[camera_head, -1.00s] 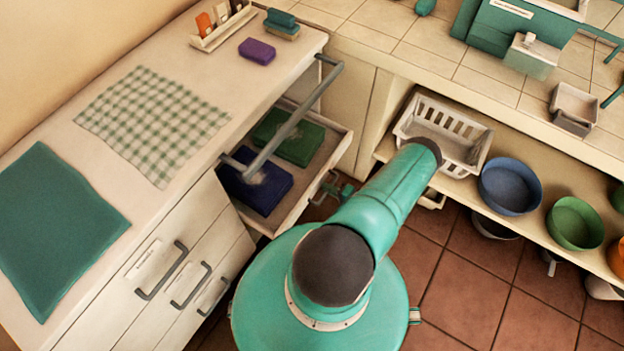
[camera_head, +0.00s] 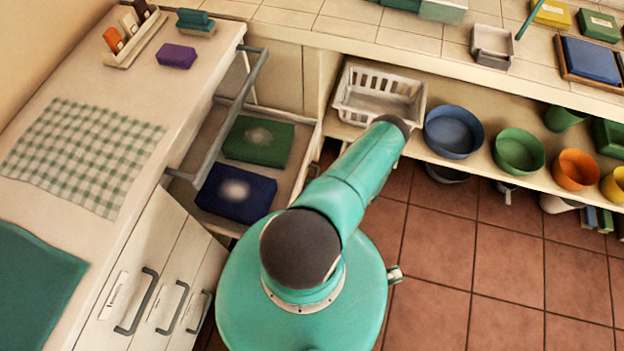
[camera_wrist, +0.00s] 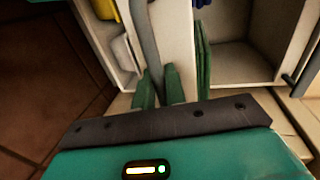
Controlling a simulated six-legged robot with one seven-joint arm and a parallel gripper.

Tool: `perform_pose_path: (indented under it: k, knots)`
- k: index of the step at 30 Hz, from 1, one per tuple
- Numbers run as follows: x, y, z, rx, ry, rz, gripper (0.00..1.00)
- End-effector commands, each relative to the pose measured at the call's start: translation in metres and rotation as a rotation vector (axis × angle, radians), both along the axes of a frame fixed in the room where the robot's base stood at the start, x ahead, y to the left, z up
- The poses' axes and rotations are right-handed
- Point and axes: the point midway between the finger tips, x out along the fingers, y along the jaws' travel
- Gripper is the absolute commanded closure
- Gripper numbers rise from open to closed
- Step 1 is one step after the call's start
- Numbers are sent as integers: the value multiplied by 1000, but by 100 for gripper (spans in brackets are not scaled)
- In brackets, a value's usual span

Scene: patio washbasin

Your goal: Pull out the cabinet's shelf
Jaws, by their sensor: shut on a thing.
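The cabinet's shelf (camera_head: 306,150) stands pulled out from under the pale counter (camera_head: 150,85) in the head view. It carries a green folded cloth-like block (camera_head: 258,142) and a dark blue one (camera_head: 235,195), each with a whitish patch. A pale panel (camera_wrist: 172,40) runs alongside the handle. In the head view my arm hides the gripper and the handle.
A grey rail (camera_head: 225,122) runs along the counter edge, above the shelf. To the right, a low ledge bears a white basket (camera_head: 378,96), a blue bowl (camera_head: 453,132) and a green bowl (camera_head: 519,150).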

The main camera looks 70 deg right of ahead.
Motion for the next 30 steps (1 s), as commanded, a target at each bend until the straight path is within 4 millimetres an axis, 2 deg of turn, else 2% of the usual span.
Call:
perform_pose_path:
  k: [2, 3, 5, 13, 17, 23, 30]
  knots:
    - [0, -1, 0, -1, 0, -1, 100]
    - [0, -1, 0, -1, 0, -1, 82]
    - [0, -1, 0, -1, 0, -1, 71]
    - [0, -1, 0, 0, 0, -1, 71]
    - [-8, -2, 1, -1, 1, -2, 71]
    - [-41, -5, 8, -1, 2, -4, 71]
    - [-94, -9, 19, -3, 1, -4, 71]
